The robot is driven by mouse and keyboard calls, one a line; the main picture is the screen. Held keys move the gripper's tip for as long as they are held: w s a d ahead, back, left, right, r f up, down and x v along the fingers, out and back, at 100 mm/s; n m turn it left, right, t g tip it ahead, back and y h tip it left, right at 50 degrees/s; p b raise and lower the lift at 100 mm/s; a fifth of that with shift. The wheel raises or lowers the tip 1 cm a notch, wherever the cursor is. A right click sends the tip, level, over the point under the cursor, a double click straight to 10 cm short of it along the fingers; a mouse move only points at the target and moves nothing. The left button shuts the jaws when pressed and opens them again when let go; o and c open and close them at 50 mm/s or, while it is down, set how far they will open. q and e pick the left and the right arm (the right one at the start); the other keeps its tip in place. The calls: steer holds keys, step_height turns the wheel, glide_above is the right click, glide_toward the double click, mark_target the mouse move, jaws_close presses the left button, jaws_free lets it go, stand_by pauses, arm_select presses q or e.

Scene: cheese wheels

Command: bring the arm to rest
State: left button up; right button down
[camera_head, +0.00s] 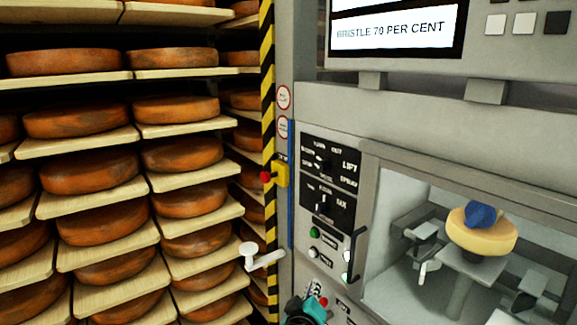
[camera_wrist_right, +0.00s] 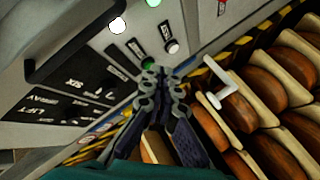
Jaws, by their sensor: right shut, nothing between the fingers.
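My right gripper (camera_head: 297,305) shows at the bottom edge of the head view, low in front of the machine's control panel, with teal and dark parts. In the right wrist view the same gripper (camera_wrist_right: 157,72) has its fingers together at the tips, with nothing held. Its tips appear close to the panel's buttons and labels, but I cannot tell whether they touch. The rest of my right arm is mostly out of the head view. My left gripper is in neither view.
The control panel (camera_head: 331,180) has knobs, buttons and a black handle (camera_head: 355,255). A white lever (camera_head: 262,259) sticks out by the striped post (camera_head: 267,90). Shelves of orange cheese wheels (camera_head: 88,171) fill the left. A pale cheese wheel (camera_head: 482,236) with a blue piece sits in the machine.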

steer(key=s+d+f+m+g, duration=0.2)
steer(key=s+d, duration=0.4)
steer(key=s+d+f+m+g, duration=0.2)
steer(key=s+d+f+g, duration=0.1)
steer(key=s+d, duration=0.3)
steer(key=s+f+m+g+y, duration=0.2)
steer(key=s+f+y, duration=0.2)
steer(key=s, duration=0.8)
steer(key=shift+a+g, duration=0.25)
steer(key=shift+g, duration=0.05)
steer(key=shift+f, duration=0.1)
stand_by(3.7)
